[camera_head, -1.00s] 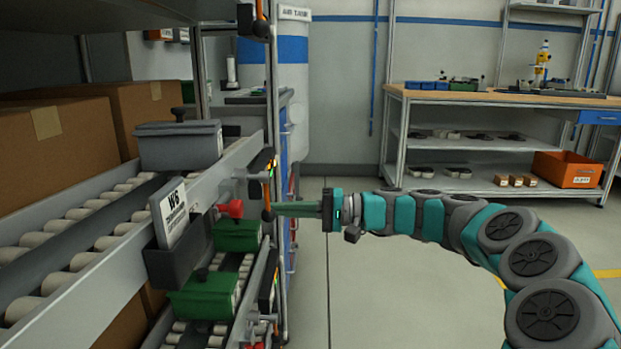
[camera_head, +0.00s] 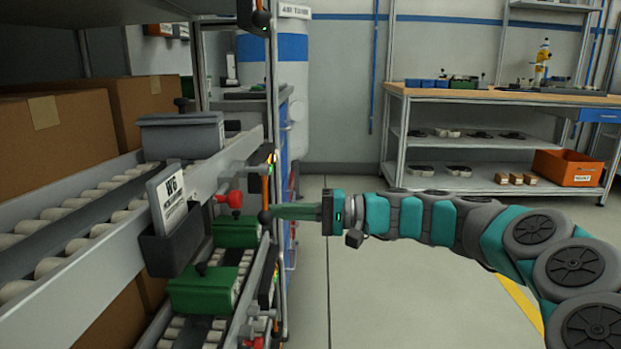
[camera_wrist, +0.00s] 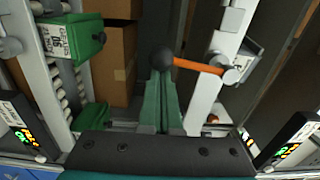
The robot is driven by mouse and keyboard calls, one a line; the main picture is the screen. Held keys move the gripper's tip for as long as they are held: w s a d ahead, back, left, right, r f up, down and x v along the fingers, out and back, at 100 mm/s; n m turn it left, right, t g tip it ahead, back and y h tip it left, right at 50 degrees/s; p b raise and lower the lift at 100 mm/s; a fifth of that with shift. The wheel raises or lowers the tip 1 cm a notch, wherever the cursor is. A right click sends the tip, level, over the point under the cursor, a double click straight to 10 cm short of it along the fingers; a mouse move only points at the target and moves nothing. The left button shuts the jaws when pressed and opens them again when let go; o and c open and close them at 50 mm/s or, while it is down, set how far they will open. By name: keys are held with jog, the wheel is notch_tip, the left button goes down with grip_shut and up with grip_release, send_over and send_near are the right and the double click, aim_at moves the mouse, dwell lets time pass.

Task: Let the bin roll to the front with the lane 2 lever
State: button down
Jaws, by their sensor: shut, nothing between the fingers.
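My gripper (camera_head: 277,212) reaches left to the front of the roller rack, its green fingers shut and empty. The fingertips (camera_wrist: 164,82) are at the dark ball knob (camera_wrist: 163,52) of an orange lever (camera_wrist: 200,66), and look to be touching it. In the head view the knob (camera_head: 265,217) hangs below the orange lever arm (camera_head: 269,185) on the rack's front post. A grey bin (camera_head: 180,138) sits on the upper roller lane. Green bins (camera_head: 237,233) (camera_head: 203,289) sit on lower lanes. I cannot read which lane is lane 2.
A red knob (camera_head: 234,200) stands just left of the lever. A sign in a grey holder (camera_head: 172,248) is on the rack's side rail. Small lit displays (camera_wrist: 25,137) (camera_wrist: 287,150) line the front. A workbench (camera_head: 480,95) stands at the back right; the floor between is clear.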

jog(key=d, duration=0.8)
jog(key=shift+s, duration=0.45)
dwell(0.8)
jog(key=s+a+f+n+g+h+p, duration=0.1)
jog(key=s+a+f+h+p, duration=0.15)
jog(key=s, duration=0.45)
jog(key=s+a+f+n+g+h+p, duration=0.1)
jog(key=s+h, duration=0.2)
jog(key=s, duration=0.3)
jog(key=s+a+f+n+g+h+p, duration=0.1)
jog(key=s+a+f+h, duration=0.15)
jog(key=s, duration=0.45)
jog(key=s+d+f+m+h+p, duration=0.1)
jog(key=s+d+f+h+p, duration=0.1)
jog(key=s+d+f+h, duration=0.2)
jog(key=s+d+f+m+h+p, duration=0.1)
jog(key=s+d+f+h, duration=0.4)
jog(key=s+d, duration=0.6)
jog(key=d+h+p, duration=0.1)
jog(key=d, duration=0.3)
jog(key=shift+m+t, duration=0.3)
